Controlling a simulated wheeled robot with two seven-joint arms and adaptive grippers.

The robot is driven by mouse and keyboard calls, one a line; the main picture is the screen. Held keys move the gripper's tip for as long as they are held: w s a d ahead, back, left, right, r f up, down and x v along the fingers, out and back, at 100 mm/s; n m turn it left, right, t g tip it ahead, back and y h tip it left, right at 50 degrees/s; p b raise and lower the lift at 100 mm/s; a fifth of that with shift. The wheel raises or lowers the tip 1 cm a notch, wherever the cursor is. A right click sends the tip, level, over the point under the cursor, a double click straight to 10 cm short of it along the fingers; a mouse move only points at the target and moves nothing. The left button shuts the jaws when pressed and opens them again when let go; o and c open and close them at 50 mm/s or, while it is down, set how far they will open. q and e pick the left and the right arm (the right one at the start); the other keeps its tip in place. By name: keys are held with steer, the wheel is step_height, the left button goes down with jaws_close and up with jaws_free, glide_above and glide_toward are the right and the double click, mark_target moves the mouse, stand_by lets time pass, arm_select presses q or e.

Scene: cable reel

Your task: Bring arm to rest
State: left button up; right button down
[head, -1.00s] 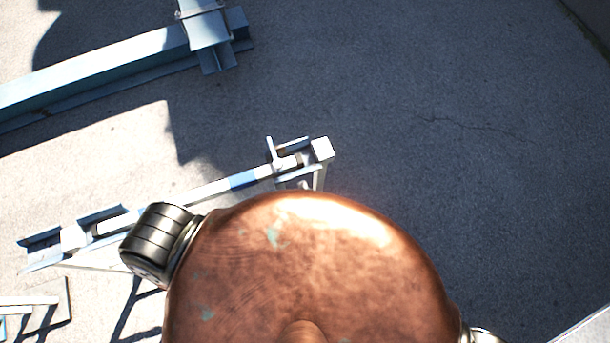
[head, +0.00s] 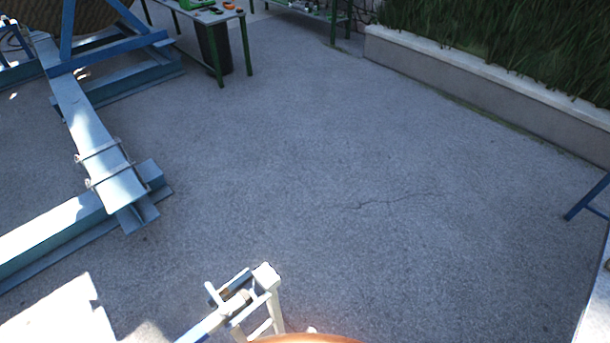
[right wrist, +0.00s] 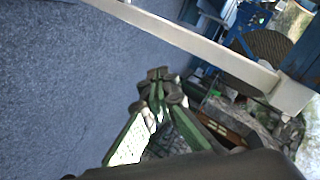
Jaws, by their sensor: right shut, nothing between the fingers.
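My right gripper (right wrist: 160,88) shows in the right wrist view. Its dark and green fingers come together at the tips, with nothing between them. The rest of my right arm is not clear in the head view. My left gripper is in neither current view. A copper-coloured rounded part of my own body (head: 305,339) just shows at the bottom edge of the head view.
A white and blue metal stand (head: 268,278) is close in front, low in the head view. A blue steel frame (head: 90,130) carries a large reel (head: 95,14) at left. A green-legged table (head: 219,50) and a planter wall (head: 480,85) stand behind. The middle floor is clear.

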steer(key=s+d+f+n+g+h, duration=0.1)
steer(key=s+d+f+h, duration=0.1)
steer(key=s+d+f, duration=0.35)
steer(key=s+d+f+n+g+h, duration=0.1)
steer(key=s+d+f+g+h, duration=0.1)
steer(key=d+f, duration=0.6)
steer(key=s+d+f+g+h, duration=0.1)
steer(key=s+d+f+h, duration=0.1)
steer(key=s+d+f, duration=0.35)
steer(key=s+d+f+g, duration=0.1)
steer(key=s+d+f, duration=0.2)
steer(key=s, duration=0.3)
steer(key=s+d+f+n+g+h, duration=0.1)
steer(key=s+d+f+g, duration=0.1)
steer(key=s+d, duration=0.3)
steer(key=s+d+f+n+g+h, duration=0.1)
steer(key=s+d+f, duration=0.2)
steer(key=s, duration=0.5)
steer(key=shift+s+d+f, duration=0.15)
steer(key=shift+d+f, duration=0.25)
steer(key=shift+d, duration=0.15)
